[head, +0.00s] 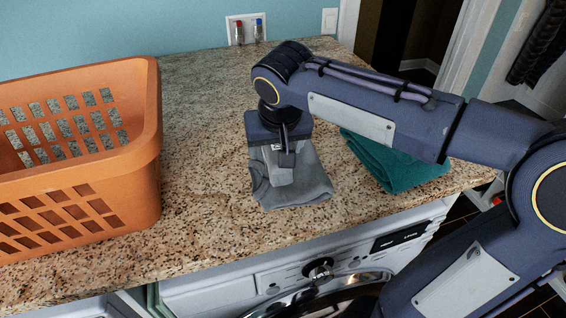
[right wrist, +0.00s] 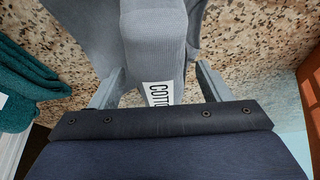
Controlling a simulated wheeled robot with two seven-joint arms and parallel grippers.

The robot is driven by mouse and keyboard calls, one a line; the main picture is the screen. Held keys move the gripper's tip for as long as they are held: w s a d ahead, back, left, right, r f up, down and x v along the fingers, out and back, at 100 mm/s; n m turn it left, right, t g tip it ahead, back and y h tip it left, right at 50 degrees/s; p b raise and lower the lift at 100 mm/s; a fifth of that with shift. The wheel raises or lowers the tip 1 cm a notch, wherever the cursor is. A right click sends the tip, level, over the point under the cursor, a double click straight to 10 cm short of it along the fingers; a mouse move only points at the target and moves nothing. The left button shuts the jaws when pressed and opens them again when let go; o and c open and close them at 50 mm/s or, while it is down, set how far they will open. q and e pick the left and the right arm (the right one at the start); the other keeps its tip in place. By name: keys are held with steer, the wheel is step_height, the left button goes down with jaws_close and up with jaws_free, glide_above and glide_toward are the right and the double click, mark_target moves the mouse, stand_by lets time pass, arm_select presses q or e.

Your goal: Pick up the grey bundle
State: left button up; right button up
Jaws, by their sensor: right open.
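The grey bundle (head: 299,187) lies on the granite counter, in front of the middle of the head view. It looks like folded grey cloth with a raised part and a flatter part spread to the right. My right gripper (head: 282,165) points down over it and hides some of it. In the right wrist view, the bundle (right wrist: 156,45) bears a white label with dark letters. The open fingers of my right gripper (right wrist: 160,85) stand on either side of its raised part. Whether they touch the cloth I cannot tell. My left gripper is not in view.
An orange laundry basket (head: 150,190) stands to the left on the counter (head: 205,95). A teal folded cloth (head: 400,170) lies to the right, beneath my right arm. A washing machine (head: 270,285) is below the counter's front edge. Bare counter lies between basket and bundle.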

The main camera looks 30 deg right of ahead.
steer(key=c, duration=1.5)
steer(key=shift+r, duration=0.15)
steer(key=shift+r+p, duration=0.25)
steer(key=shift+p, duration=0.1)
steer(key=shift+r, duration=0.25)
steer(key=v, duration=0.1)
steer(key=b+v, duration=0.1)
steer(key=v, duration=0.1)
steer(key=shift+w+r, duration=0.2)
steer(key=shift+w, duration=0.15)
steer(key=s+a+r, duration=0.2)
steer(key=r, duration=0.1)
steer(key=s+a+r, duration=0.1)
steer(key=r, duration=0.1)
steer(key=shift+s+r, duration=0.25)
steer(key=shift+s, duration=0.15)
steer(key=s+a+r, duration=0.3)
steer(key=s+a, duration=0.2)
steer(key=s, duration=0.1)
steer(key=shift+s+a+r+b, duration=0.15)
steer(key=shift+s+r+b, duration=0.15)
steer(key=shift+s+b, duration=0.15)
